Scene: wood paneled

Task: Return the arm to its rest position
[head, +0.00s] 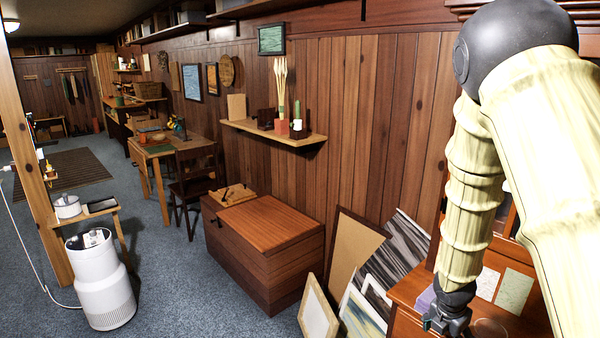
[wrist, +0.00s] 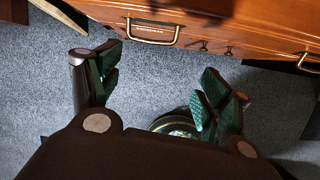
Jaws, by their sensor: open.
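My gripper (wrist: 160,88) is open in the wrist view, with its two green-padded fingers wide apart. Nothing is between the fingers. Blue-grey carpet shows below them, and a wooden drawer front with a brass handle (wrist: 152,30) is just beyond the fingertips. In the head view my arm comes down along the right side, and my gripper (head: 446,318) is low at the right, in front of the wooden cabinet (head: 405,290). Its fingers are small and dark there. A round dark object (wrist: 175,124) on the floor is partly hidden behind the gripper body.
Framed pictures (head: 318,312) lean near the cabinet. A wooden chest (head: 262,245) stands left of them by the paneled wall. A wall shelf (head: 275,131) holds small items. A white cylindrical machine (head: 103,285) stands at the left. Carpet between it and the chest is clear.

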